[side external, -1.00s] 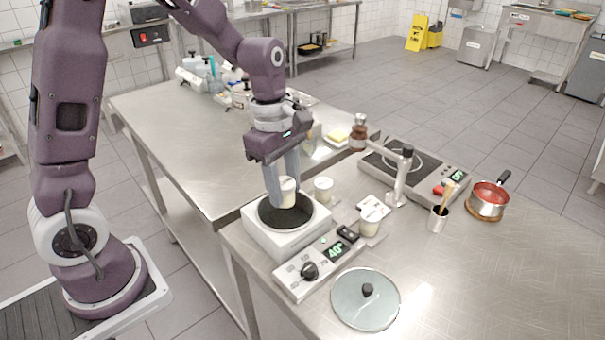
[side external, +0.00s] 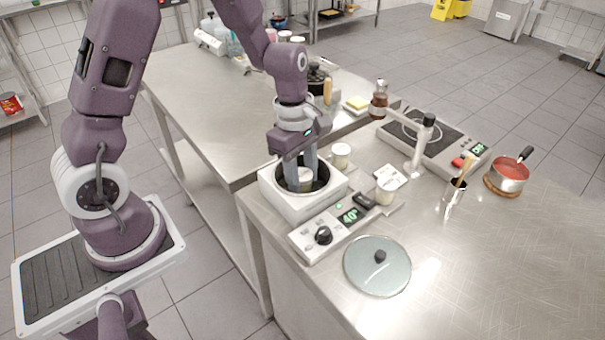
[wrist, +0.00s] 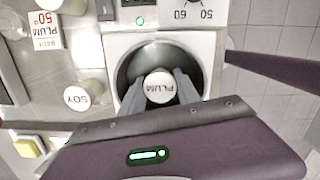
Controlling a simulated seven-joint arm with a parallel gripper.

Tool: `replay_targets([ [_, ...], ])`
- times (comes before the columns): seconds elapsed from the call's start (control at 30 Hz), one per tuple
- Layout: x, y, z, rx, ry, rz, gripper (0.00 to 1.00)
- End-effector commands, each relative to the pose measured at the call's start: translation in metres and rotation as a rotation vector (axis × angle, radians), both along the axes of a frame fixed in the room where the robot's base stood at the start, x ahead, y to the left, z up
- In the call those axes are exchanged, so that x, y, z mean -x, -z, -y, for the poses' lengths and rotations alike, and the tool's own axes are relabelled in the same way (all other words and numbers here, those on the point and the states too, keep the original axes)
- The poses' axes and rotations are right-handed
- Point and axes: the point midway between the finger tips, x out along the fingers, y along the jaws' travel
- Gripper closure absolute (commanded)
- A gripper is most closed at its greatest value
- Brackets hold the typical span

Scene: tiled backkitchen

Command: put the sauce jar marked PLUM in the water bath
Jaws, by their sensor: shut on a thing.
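The PLUM jar (wrist: 158,86) is a small pale jar with a white lid, its name readable in the wrist view. It also shows in the side view (side external: 305,178), inside the round dark well of the white water bath (side external: 290,208). My gripper (side external: 304,185) is shut on this jar, one finger on each side, with the fingers reaching down into the well. In the wrist view the jar is near the middle of the bath's opening (wrist: 115,45). The jar's base and any contact with the bath's floor are hidden.
The SOY jar (wrist: 78,95) stands beside the bath. Another jar (side external: 387,190) stands near a card (wrist: 45,30) reading PLUM 50°. The bath's display (side external: 352,215) reads 40°. A glass lid (side external: 377,265) lies in front. A hob (side external: 440,142) and red sauce pan (side external: 508,175) are farther right.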

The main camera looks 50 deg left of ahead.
Motion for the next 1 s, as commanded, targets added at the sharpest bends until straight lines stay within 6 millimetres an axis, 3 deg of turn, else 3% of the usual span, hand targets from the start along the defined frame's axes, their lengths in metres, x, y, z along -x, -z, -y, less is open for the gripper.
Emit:
replay_targets([
  [0.6,0.0001,0.0038,0.0001,0.000,0.000,0.000,1.00],
  [0.63,0.0001,0.0038,0.0001,0.000,0.000,0.000,0.56],
  [0.7,0.0001,0.0038,0.0001,0.000,0.000,0.000,0.42],
  [0.73,0.0001,0.0038,0.0001,0.000,0.000,0.000,0.37],
  [0.97,0.0000,0.0038,0.0001,0.000,0.000,0.000,0.37],
  [1.0,0.0001,0.0038,0.0001,0.000,0.000,0.000,0.29],
])
